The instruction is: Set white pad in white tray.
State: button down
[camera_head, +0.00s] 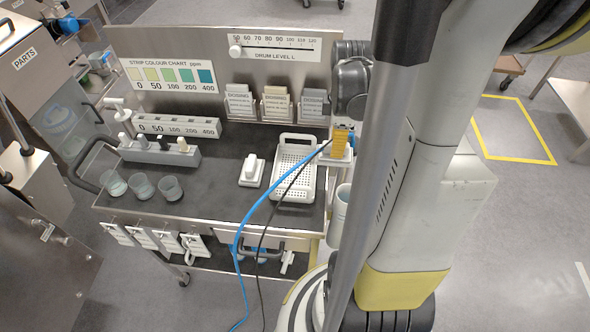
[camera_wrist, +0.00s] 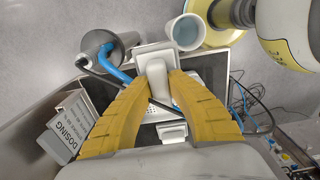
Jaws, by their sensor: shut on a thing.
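A white pad (camera_head: 336,161) with an upright grip on a flat base hangs from my gripper (camera_head: 341,142), to the right of the white tray. In the wrist view, my yellow fingers (camera_wrist: 160,80) are shut on the grip of this white pad (camera_wrist: 155,53). The white tray (camera_head: 284,165) is a perforated, empty-looking tray on the dark cart top. Part of it shows below the pad in the wrist view (camera_wrist: 157,113), mostly hidden by the pad and fingers. A second white pad (camera_head: 250,171) stands on the cart top left of the tray.
Dosing boxes (camera_head: 276,103) stand behind the tray against the upright panel. A bottle rack (camera_head: 160,151) and several clear cups (camera_head: 142,186) are at the left. A white mug (camera_head: 341,205) is beside the cart's right edge. Blue and black cables (camera_head: 262,212) cross in front of the tray.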

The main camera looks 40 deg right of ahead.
jog(key=w+a+f+b, duration=0.1)
jog(key=w+a+f, duration=0.1)
jog(key=w, duration=0.1)
jog(key=w+a+f+b, duration=0.1)
jog(key=w+a+f, duration=0.1)
jog(key=w, duration=0.1)
jog(key=w+a+f+b, duration=0.1)
jog(key=w+a+f, duration=0.1)
jog(key=w, duration=0.1)
jog(key=shift+w+a+f+b, duration=0.1)
jog(key=shift+f+b, duration=0.25)
jog(key=shift+f, duration=0.05)
jog(key=shift+f+b, duration=0.95)
jog(key=shift+f, duration=1)
jog(key=shift+f, duration=0.15)
jog(key=c, duration=1.5)
grip_release()
jog(key=shift+c, duration=0.2)
jog(key=shift+o, duration=0.7)
